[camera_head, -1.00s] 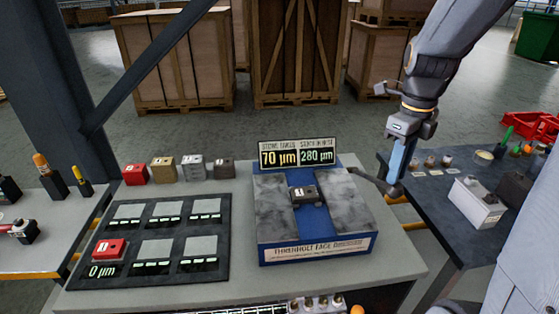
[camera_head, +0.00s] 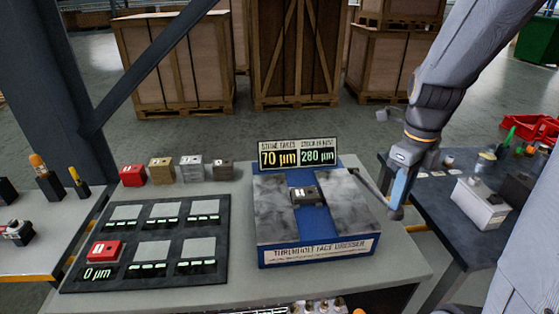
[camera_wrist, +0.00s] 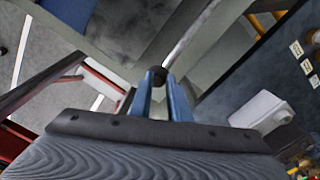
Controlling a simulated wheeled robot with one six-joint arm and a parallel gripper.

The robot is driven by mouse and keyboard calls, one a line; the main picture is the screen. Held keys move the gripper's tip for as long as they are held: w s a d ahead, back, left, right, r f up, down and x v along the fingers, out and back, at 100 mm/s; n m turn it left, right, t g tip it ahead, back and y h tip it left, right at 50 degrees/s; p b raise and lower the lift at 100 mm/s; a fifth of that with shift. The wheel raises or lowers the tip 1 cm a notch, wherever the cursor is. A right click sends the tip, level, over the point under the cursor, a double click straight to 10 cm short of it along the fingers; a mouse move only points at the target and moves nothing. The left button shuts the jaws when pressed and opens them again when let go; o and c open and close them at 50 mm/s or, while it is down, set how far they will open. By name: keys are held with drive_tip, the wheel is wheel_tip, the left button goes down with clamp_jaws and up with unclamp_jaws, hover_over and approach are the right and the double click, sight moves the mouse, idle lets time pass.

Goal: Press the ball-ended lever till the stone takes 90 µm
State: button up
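The face dresser (camera_head: 315,251) is a blue machine with two grey stone slabs and a small dark numbered block (camera_head: 305,196) between them. Its display (camera_head: 280,155) reads 70 µm under "STONE TAKES"; the right half (camera_head: 317,156) reads 280 µm. The lever (camera_head: 369,182) slants down from the dresser's right side to my gripper (camera_head: 396,204). In the wrist view, the lever is a pale rod (camera_wrist: 190,35) ending in a dark ball (camera_wrist: 158,77). The ball sits between my two blue fingertips (camera_wrist: 159,84), which appear closed around it. In the head view the ball is hidden by the gripper.
A dark tray (camera_head: 145,241) of lit slots lies left of the dresser, with a red block (camera_head: 104,250) above a 0 µm readout. Several coloured blocks (camera_head: 161,171) stand behind it. A dark side table (camera_head: 455,228) holds a white box (camera_head: 480,202) at right.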

drive_tip(key=shift+s+f+b, duration=0.15)
drive_tip(key=shift+f+b, duration=0.15)
drive_tip(key=shift+f, duration=0.4)
drive_tip(key=shift+s+f+b, duration=0.1)
drive_tip(key=shift+f+b, duration=0.2)
drive_tip(key=shift+f, duration=0.35)
drive_tip(key=w+r+p, duration=0.3)
drive_tip(key=r+p, duration=0.9)
drive_tip(key=r, duration=0.3)
drive_tip(key=shift+w, duration=0.2)
drive_tip(key=shift+r, duration=0.1)
